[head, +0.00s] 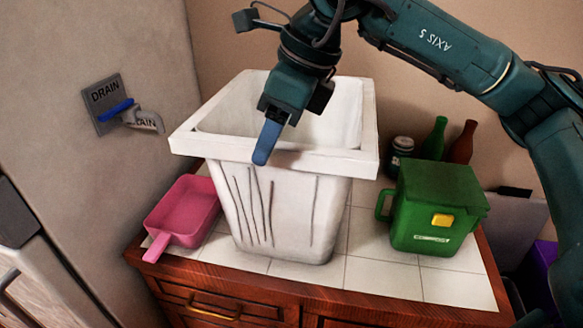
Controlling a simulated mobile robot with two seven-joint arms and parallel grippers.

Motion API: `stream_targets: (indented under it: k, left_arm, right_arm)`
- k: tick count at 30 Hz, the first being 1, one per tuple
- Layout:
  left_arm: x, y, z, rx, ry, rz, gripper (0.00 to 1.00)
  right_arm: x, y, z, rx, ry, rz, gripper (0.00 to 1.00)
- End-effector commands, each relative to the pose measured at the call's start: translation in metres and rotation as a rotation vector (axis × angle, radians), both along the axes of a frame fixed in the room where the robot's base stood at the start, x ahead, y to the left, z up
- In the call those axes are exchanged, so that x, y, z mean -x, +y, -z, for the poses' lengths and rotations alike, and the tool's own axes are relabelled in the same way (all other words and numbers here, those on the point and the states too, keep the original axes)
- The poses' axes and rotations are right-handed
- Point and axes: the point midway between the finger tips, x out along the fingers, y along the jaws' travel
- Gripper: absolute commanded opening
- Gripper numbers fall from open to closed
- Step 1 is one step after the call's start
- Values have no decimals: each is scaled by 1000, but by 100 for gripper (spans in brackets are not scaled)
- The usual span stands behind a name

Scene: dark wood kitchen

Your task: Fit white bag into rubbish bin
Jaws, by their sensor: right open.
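A white, square-topped rubbish bin (330,205) stands upright on the tiled counter top. A white band (325,160) runs around its rim and hangs a little over the outside; it looks like the folded edge of the white bag, but I cannot clearly tell bag from bin. Dark creases run down the front wall. The inside shows pale walls, and its bottom is hidden. My right gripper (268,142) points down at the front rim, open, with a blue finger in front of the band. I cannot tell whether it touches. My left gripper is not in view.
A pink dustpan (183,212) lies left of the bin. A green compost caddy (435,210) stands to the right, with a jar (399,155), a green bottle (434,138) and a brown bottle (462,143) behind it. A drain tap (145,120) sticks out from the grey wall at left.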

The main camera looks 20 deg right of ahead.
Motion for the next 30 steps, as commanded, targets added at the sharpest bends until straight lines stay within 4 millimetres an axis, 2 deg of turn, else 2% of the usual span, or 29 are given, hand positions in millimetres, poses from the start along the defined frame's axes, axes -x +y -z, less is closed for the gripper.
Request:
stream_targets:
  k: [3,9,30]
  left_arm:
    - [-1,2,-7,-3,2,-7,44]
    - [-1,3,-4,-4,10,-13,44]
    - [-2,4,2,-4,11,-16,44]
  right_arm:
    - [-2,5,16,2,4,-1,50]
    - [-6,12,34,-1,1,-2,50]
    - [-7,12,38,0,0,-1,50]
